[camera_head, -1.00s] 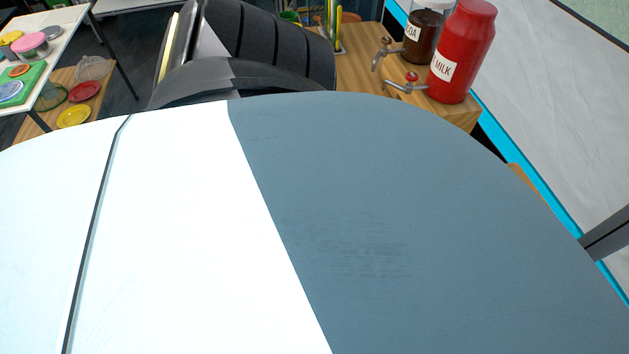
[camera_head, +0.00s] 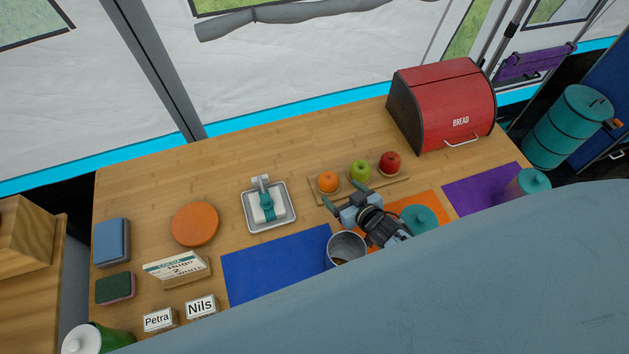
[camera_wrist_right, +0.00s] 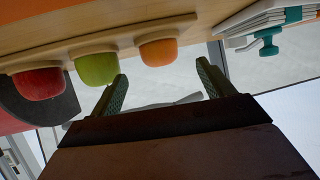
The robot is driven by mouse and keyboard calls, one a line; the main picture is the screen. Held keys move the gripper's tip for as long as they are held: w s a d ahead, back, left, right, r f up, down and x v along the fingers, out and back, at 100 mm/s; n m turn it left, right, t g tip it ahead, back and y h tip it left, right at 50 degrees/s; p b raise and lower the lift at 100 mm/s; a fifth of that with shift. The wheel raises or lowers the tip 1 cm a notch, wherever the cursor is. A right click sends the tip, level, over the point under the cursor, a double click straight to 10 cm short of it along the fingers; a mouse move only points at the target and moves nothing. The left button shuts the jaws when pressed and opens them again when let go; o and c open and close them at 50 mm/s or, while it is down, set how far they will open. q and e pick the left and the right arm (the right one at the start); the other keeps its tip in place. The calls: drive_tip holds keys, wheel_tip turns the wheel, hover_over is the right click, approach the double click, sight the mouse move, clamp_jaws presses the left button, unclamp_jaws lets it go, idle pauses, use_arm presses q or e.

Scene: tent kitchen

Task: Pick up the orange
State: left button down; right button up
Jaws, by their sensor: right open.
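The orange (camera_head: 328,182) rests on a wooden fruit board (camera_head: 341,194), at the left end of a row of three fruits. My right gripper (camera_head: 344,196) is open and empty, just on the near side of the board. In the right wrist view the picture is upside down. There the orange (camera_wrist_right: 158,52) shows beyond and between the two spread fingertips (camera_wrist_right: 162,69), with no contact visible. My left gripper is not in view.
A green apple (camera_head: 360,170) and a red apple (camera_head: 390,162) sit right of the orange. A metal cup (camera_head: 346,248) and teal cup (camera_head: 419,219) stand near my right gripper. A metal tray (camera_head: 286,220) lies left; a red bread box (camera_head: 445,105) stands behind right.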

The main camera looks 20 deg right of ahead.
sight(333, 184)
drive_tip(key=b+x, duration=0.2)
drive_tip(key=x, duration=0.5)
drive_tip(key=shift+r, duration=0.1)
drive_tip(key=shift+c, duration=0.4)
drive_tip(key=c, duration=1)
